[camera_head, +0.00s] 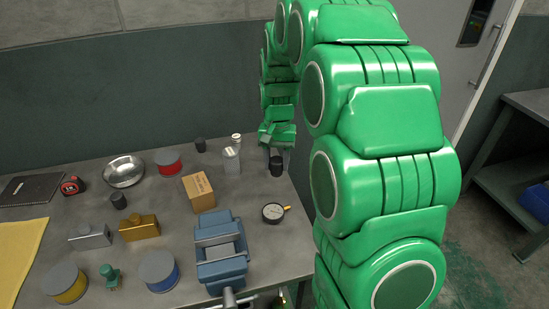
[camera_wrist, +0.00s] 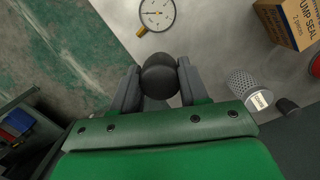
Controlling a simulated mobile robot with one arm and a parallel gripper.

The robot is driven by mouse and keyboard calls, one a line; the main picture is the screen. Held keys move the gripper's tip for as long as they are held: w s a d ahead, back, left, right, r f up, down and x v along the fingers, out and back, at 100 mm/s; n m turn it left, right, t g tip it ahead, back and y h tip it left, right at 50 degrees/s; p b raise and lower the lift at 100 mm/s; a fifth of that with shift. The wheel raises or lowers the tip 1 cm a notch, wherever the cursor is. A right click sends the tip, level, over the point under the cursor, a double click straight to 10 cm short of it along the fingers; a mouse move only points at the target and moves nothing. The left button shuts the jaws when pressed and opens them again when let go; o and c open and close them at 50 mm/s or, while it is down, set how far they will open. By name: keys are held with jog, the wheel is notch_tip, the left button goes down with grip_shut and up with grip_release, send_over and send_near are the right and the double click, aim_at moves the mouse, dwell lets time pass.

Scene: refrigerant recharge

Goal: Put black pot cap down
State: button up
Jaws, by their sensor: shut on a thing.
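The black pot cap (camera_wrist: 159,76) is a dark rounded cylinder between the two grey fingers of my gripper (camera_wrist: 157,88) in the wrist view. In the head view the cap (camera_head: 276,166) shows as a small black cylinder under my gripper (camera_head: 277,152), near the table's back right edge. My gripper is shut on it. I cannot tell whether the cap's underside touches the table. The fingers hide its sides in the wrist view.
A pressure gauge (camera_head: 273,212), a cardboard box (camera_head: 199,193) and a silver shaker with holes (camera_wrist: 242,84) stand near. Other small black cylinders (camera_head: 119,201) stand further left. A blue vise (camera_head: 221,268) is at the front. Bare grey table (camera_head: 262,188) lies between box and cap.

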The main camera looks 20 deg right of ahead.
jog(key=shift+s+r, duration=0.2)
jog(key=shift+s, duration=0.25)
jog(key=s+a+r, duration=0.3)
jog(key=a+r, duration=0.1)
jog(key=a, duration=0.5)
jog(key=s+a+r, duration=0.2)
jog(key=a+r, duration=0.2)
jog(key=a, duration=0.6)
send_over(196, 185)
jog(key=shift+m, duration=0.4)
jog(key=f, duration=0.9)
jog(key=shift+s+d+f, duration=0.15)
jog(key=shift+d, duration=0.1)
jog(key=shift+w+f, duration=0.3)
jog(key=shift+f, duration=1.7)
jog(key=shift+f, duration=0.15)
